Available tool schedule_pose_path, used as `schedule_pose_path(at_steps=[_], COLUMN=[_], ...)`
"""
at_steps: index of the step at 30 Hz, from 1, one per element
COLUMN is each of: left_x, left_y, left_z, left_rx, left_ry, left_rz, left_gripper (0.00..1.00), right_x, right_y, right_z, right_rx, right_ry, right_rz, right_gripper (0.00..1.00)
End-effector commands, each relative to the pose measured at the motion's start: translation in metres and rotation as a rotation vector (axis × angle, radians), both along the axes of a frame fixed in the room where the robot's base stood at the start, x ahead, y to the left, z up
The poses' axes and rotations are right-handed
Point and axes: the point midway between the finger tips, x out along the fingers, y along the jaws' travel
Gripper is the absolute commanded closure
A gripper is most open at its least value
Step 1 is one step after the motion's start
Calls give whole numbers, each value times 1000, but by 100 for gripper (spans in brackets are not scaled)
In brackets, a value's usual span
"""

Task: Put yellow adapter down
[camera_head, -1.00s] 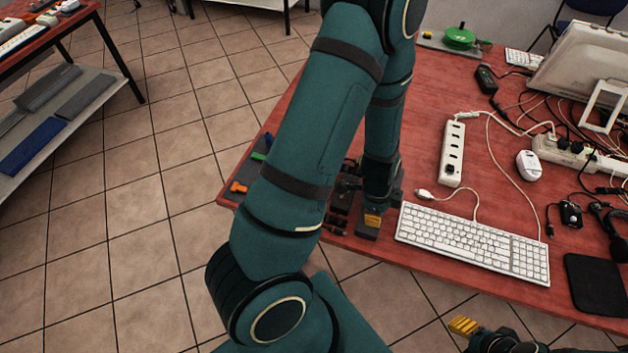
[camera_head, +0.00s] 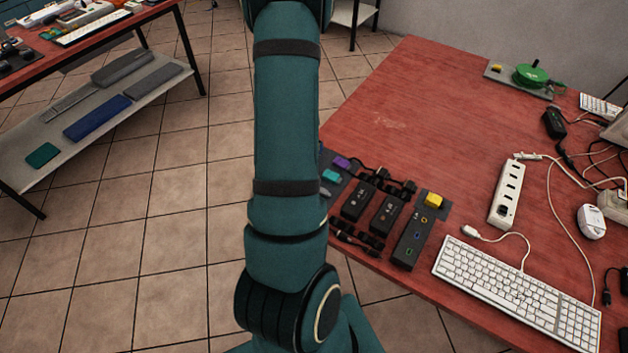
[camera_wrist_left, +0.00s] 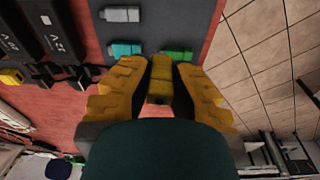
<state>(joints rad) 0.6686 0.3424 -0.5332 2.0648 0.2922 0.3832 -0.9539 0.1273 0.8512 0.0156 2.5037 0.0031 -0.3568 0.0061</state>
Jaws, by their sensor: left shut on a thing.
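A yellow adapter (camera_wrist_left: 159,82) is between the fingers of my left gripper (camera_wrist_left: 160,70) in the left wrist view. The gripper is shut on it, over or near the edge of a dark grey mat (camera_wrist_left: 187,22). I cannot tell whether the adapter touches the mat. Grey (camera_wrist_left: 120,14), cyan (camera_wrist_left: 125,48) and green (camera_wrist_left: 176,53) adapters lie on the mat. In the head view my left arm hides its gripper and part of the mat. My right gripper is not in view.
Dark power boxes (camera_head: 385,213) with cables stand on the red table (camera_head: 400,120); a yellow block (camera_head: 433,201) sits at the end of one (camera_head: 412,243). A white keyboard (camera_head: 515,295) and power strip (camera_head: 507,193) lie to the right. The table's back middle is clear.

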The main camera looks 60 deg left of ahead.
Motion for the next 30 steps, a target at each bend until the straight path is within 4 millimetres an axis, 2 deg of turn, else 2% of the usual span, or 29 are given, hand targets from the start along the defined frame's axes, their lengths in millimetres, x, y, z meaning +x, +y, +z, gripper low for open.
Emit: schedule_pose_path(at_steps=[1, 5, 15, 20, 27, 30], left_x=[-8, -19, -22, -21, -21, -21], left_y=[8, 17, 18, 18, 18, 18], left_z=[3, 3, -50, -59, -90, -94], left_rx=[3, 6, 5, 6, 5, 7], left_ry=[-3, -3, -2, -3, -2, -4], left_rz=[36, 89, 98, 96, 97, 95], left_gripper=[100, 100, 100, 100, 100, 100], right_x=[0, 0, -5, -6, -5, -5], right_y=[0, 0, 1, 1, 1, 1], right_z=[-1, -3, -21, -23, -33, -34], right_rx=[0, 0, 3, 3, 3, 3], right_ry=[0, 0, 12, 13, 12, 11], right_rz=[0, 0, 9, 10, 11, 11], right_gripper=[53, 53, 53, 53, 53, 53])
